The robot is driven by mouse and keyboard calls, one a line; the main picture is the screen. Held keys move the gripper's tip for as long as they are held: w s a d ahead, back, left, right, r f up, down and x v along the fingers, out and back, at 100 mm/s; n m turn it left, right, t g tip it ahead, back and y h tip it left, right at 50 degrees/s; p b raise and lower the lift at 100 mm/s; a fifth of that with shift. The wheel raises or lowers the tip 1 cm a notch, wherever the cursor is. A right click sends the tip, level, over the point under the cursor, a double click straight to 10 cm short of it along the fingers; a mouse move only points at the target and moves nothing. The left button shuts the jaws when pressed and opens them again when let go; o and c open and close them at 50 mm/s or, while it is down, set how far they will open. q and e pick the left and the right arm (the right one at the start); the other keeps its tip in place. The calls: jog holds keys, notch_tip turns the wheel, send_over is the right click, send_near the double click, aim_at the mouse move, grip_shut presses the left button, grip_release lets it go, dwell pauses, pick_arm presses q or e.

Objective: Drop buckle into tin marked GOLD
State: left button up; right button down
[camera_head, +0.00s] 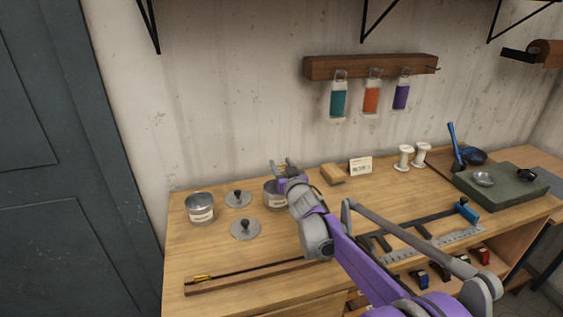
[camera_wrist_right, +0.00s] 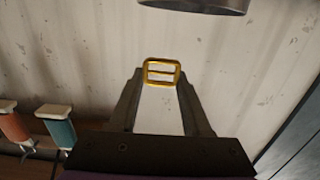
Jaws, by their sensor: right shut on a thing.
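My right gripper (camera_head: 283,165) is above and beside the back of a grey metal tin (camera_head: 272,197), partly hiding it. In the right wrist view, the gripper (camera_wrist_right: 161,80) is shut on a gold-coloured rectangular buckle (camera_wrist_right: 163,61) with a middle bar, held at the fingertips. Another open tin (camera_head: 200,214) with a pale label stands to the left. Its label print is too small to read, and the nearer tin's label is mostly hidden by my arm. My left gripper is not in view.
Two knobbed lids (camera_head: 245,230) lie between and in front of the tins. A long rod (camera_head: 245,272) lies near the bench's front edge. A wooden block (camera_head: 332,174) and a card (camera_head: 360,165) are to the right. Pouches (camera_head: 371,97) hang from the wall rack.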

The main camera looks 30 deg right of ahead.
jog(key=shift+f, duration=0.1)
jog(key=shift+c, duration=1.4)
grip_release()
jog(key=v, duration=1)
jog(key=shift+s, duration=0.4)
jog(key=shift+a, duration=0.1)
jog(key=s+a+f+n+g+y+p, duration=0.1)
jog(key=s+a+f+g+p, duration=0.1)
jog(key=s+a, duration=0.4)
jog(key=s+a+f+n+g+y+p, duration=0.1)
jog(key=s+a+f+g+p, duration=0.2)
jog(key=s, duration=0.9)
jog(key=s+a+f+g+y+p, duration=0.2)
jog(key=s+a+f+g, duration=0.4)
jog(key=s+a, duration=0.3)
jog(key=shift+s+a+f+n+p, duration=0.2)
jog(key=shift+s+f+n+p, duration=0.2)
jog(key=shift+s+f+p, duration=0.2)
